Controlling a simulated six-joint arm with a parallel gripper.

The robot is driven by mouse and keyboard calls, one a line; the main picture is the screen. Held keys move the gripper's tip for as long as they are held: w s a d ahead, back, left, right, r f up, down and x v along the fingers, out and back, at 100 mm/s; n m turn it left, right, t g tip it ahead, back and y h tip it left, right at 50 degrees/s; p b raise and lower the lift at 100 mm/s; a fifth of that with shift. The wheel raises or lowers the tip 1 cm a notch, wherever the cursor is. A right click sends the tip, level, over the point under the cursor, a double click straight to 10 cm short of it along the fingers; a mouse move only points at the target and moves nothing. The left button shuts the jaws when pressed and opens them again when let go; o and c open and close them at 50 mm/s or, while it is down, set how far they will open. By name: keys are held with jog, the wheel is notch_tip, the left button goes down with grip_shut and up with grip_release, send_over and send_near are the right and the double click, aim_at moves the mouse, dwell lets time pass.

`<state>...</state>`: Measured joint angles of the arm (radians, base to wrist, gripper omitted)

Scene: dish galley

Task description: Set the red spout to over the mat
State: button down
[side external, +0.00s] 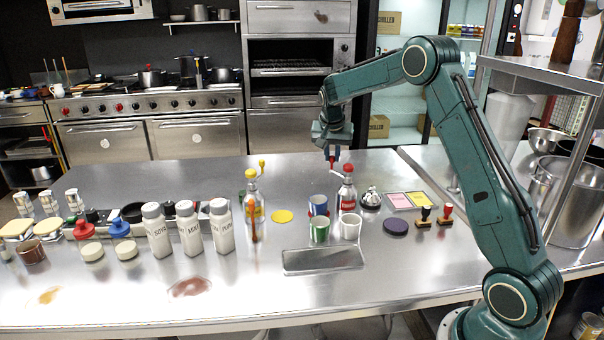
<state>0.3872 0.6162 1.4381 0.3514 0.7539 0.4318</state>
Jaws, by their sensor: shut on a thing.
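The red spout (335,163) rises from the red cap of an upright bottle (347,193) right of the counter's middle, and its tip is to the left of the cap. My gripper (332,157) is above and slightly left of that bottle, with its jaws shut on the spout's upper end. The jaws hide part of the spout tip. A flat round yellow mat (283,216) lies to the left of the bottle, and a flat round dark purple mat (396,227) lies to its right. The spout tip is over neither one in this view.
A bottle with a yellow spout (253,200) stands to the left. A blue cup (318,205), a green cup (320,231) and a white cup (350,227) stand close by the red-capped bottle. A shallow metal tray (323,261) lies in front. A bell (371,199) sits to the right.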

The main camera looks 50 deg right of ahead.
jog(key=s+a+n+t+y, duration=0.2)
jog(key=a+n+y, duration=0.2)
jog(key=n, duration=0.8)
jog(key=shift+a+n+t, duration=0.3)
jog(key=shift+a+n, duration=0.1)
jog(key=shift+a, duration=0.95)
jog(key=shift+r, duration=0.1)
jog(key=c, duration=1.4)
grip_release()
jog(key=shift+s, duration=0.1)
jog(key=v, duration=1.3)
jog(key=shift+r, duration=0.35)
jog(key=shift+s, duration=0.1)
